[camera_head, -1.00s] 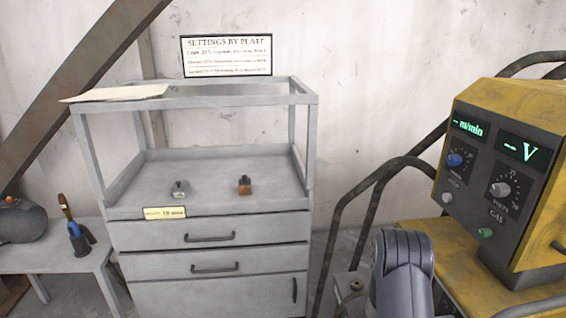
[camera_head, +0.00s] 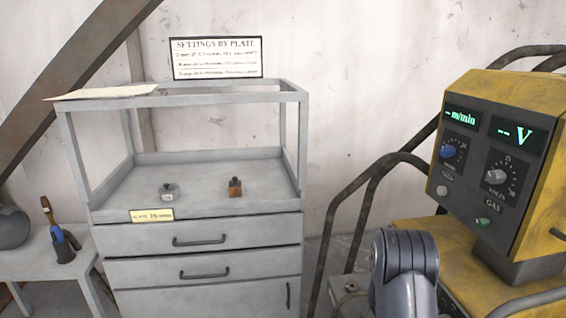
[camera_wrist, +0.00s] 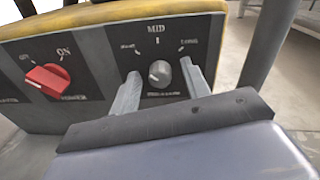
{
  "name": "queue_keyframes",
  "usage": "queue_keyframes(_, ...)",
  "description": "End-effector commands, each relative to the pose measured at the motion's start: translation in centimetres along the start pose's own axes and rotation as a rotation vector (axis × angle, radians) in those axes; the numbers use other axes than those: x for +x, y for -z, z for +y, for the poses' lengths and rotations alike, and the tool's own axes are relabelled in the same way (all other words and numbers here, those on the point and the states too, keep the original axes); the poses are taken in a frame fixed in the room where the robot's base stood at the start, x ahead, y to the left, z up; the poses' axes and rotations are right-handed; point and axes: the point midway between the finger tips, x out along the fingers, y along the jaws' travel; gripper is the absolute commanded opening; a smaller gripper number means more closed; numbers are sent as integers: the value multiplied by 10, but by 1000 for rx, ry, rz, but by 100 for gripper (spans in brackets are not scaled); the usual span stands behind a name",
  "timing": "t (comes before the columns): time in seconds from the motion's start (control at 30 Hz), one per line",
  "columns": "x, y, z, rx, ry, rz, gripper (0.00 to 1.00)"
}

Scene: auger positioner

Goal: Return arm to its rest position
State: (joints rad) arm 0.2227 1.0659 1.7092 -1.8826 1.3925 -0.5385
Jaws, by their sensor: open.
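In the wrist view my gripper (camera_wrist: 166,98) is open, its two fingers apart in front of a dark panel. A small grey knob (camera_wrist: 160,73) under the label MID shows between the fingers; I cannot tell whether they touch it. A red knob (camera_wrist: 47,80) near the word ON sits to the left. In the head view part of my arm (camera_head: 404,270) stands at the bottom right, in front of the yellow machine (camera_head: 480,240). The gripper itself is hidden in that view.
The yellow machine's upper panel (camera_head: 490,165) has two lit displays and several knobs. Dark tube rails (camera_head: 345,200) curve beside it. A grey drawer cabinet (camera_head: 200,230) with a wall sign (camera_head: 215,58) stands at centre left. A small table (camera_head: 45,265) is at far left.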

Motion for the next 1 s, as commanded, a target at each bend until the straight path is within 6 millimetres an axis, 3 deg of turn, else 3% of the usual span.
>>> queue_keyframes(1.0,0,3,-1,790,-37,-49,45)
